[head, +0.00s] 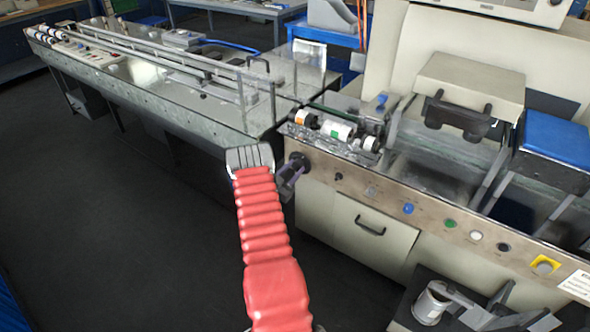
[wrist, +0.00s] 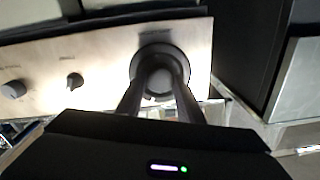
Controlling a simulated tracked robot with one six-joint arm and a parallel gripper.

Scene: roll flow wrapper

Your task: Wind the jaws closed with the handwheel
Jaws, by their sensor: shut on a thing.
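The handwheel (head: 300,160) is a small dark round knob at the left end of the machine's front panel. In the wrist view the handwheel (wrist: 160,52) is a dark ring facing me on the metal panel. My gripper (head: 291,174) reaches it from the front at the end of my red-sleeved arm. In the wrist view both fingers of my gripper (wrist: 160,82) converge on the wheel's middle and are shut on it. The fingers hide part of its lower face. I cannot tell how far apart the wrapper's jaws stand.
The panel (head: 430,205) carries several knobs and coloured buttons to the right of the wheel. Rollers (head: 335,129) lie above it. A long metal conveyor table (head: 170,95) stands at the left. A drawer handle (head: 370,226) juts out below. The dark floor in front is clear.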

